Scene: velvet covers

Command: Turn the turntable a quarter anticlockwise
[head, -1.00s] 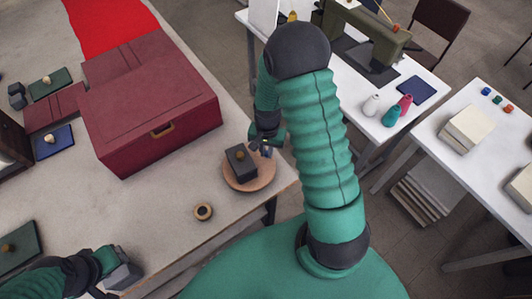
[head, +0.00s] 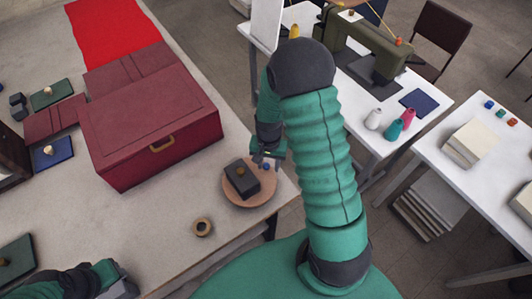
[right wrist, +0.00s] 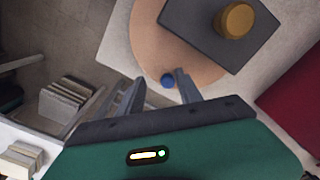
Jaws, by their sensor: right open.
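The turntable (head: 237,199) is a round, light wooden disc near the table's front right corner. A dark grey block with a gold knob (head: 242,180) sits on it. A small blue knob (head: 266,167) stands near the disc's rim; it also shows in the right wrist view (right wrist: 167,80). My right gripper (head: 268,164) is open at the turntable's far right edge. In the right wrist view its fingers (right wrist: 157,88) stand apart, with the blue knob between and just beyond their tips; contact cannot be told. My left gripper (head: 120,288) is at the lower left, partly cut off.
A large maroon box (head: 150,125) with a brass handle stands left of the turntable. Blue and green pads with knobs lie farther left. A white table (head: 400,75) with a sewing machine stands at the right.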

